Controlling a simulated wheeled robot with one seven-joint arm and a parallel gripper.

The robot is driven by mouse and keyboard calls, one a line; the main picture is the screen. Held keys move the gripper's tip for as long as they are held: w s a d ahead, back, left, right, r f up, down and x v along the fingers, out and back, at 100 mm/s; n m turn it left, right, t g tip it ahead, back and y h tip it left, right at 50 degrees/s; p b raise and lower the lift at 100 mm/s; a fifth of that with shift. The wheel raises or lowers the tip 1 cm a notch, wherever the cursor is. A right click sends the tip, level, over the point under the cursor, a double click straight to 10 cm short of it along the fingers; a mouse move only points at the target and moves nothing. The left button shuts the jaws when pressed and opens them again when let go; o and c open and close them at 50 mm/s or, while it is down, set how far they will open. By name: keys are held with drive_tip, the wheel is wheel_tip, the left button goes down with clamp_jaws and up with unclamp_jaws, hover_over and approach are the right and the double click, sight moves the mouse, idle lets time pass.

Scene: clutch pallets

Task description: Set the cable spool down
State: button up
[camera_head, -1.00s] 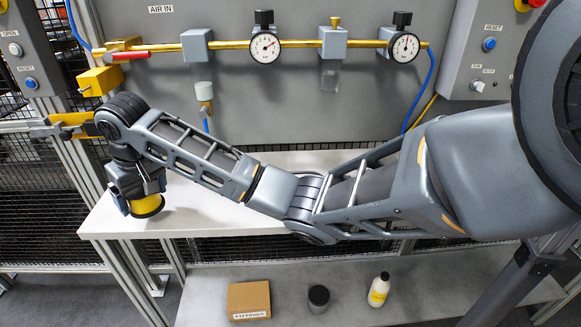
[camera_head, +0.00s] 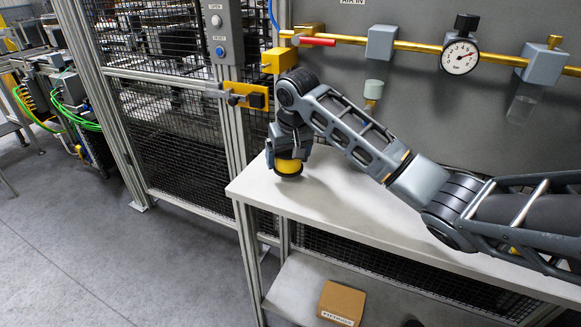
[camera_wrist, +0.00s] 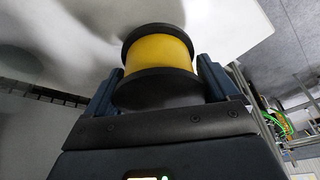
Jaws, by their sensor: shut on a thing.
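The cable spool (camera_head: 289,167) is yellow with black flanges. It is upright at the left end of the white bench top (camera_head: 330,205). My gripper (camera_head: 288,152) points down from above and is shut on the spool. In the wrist view the spool (camera_wrist: 158,65) sits between my two fingers (camera_wrist: 158,88), one on each side. The spool's lower flange is close to the bench surface; I cannot tell whether it touches.
A cardboard box (camera_head: 341,303) lies on the lower shelf (camera_head: 300,285). A yellow latch (camera_head: 250,96) on the fence post and a brass air line with a gauge (camera_head: 459,57) are behind my arm. The bench top right of the spool is clear.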

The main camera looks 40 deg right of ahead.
sight(288, 168)
drive_tip(key=shift+f, duration=1.9)
drive_tip(key=shift+f, duration=0.1)
drive_tip(key=o, duration=1)
drive_tip(key=shift+o, duration=0.2)
drive_tip(key=b+v, duration=0.1)
drive_tip(key=v, duration=1.1)
drive_tip(key=shift+a, duration=0.1)
